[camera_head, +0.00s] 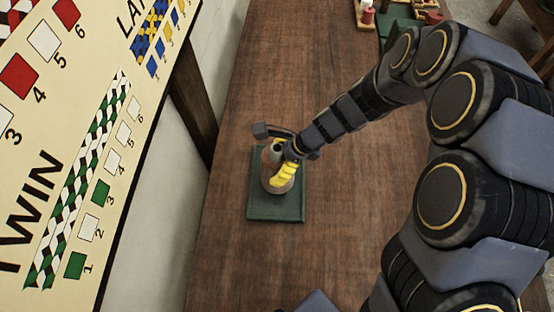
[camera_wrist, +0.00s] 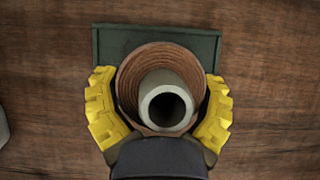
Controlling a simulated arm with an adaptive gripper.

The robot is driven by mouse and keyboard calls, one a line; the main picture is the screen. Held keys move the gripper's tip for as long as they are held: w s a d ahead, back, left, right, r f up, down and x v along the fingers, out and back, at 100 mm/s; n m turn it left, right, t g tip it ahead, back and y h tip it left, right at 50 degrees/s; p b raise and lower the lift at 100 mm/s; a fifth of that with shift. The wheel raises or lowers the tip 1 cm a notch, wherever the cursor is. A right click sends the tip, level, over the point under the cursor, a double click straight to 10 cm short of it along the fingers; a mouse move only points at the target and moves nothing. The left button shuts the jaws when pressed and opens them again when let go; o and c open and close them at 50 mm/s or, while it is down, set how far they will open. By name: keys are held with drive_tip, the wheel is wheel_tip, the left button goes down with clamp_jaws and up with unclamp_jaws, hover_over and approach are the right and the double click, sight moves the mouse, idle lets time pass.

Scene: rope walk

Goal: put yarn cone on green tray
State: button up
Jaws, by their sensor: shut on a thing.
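The yarn cone (camera_wrist: 133,78) is reddish-brown with a pale hollow core whose open end faces the wrist camera. In the head view the cone (camera_head: 269,172) is upright over the green tray (camera_head: 258,207). I cannot tell whether its base touches the tray. My gripper (camera_wrist: 160,112) has its yellow fingers on both sides of the cone and is shut on it. In the head view my gripper (camera_head: 282,175) partly covers the cone. The tray's far part also shows behind the cone in the wrist view (camera_wrist: 110,45); the rest of it is hidden there.
The wooden table (camera_head: 330,220) is clear around the tray. A patterned board (camera_head: 100,130) stands along the left. At the far end are a red spool (camera_head: 368,16) and another green surface (camera_head: 395,35) partly behind my arm.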

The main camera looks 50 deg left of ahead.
drive_tip(key=shift+f, duration=0.25)
drive_tip(key=o, duration=1)
drive_tip(key=shift+f, duration=0.15)
drive_tip(key=v, duration=1.2)
drive_tip(key=shift+w+d, duration=0.1)
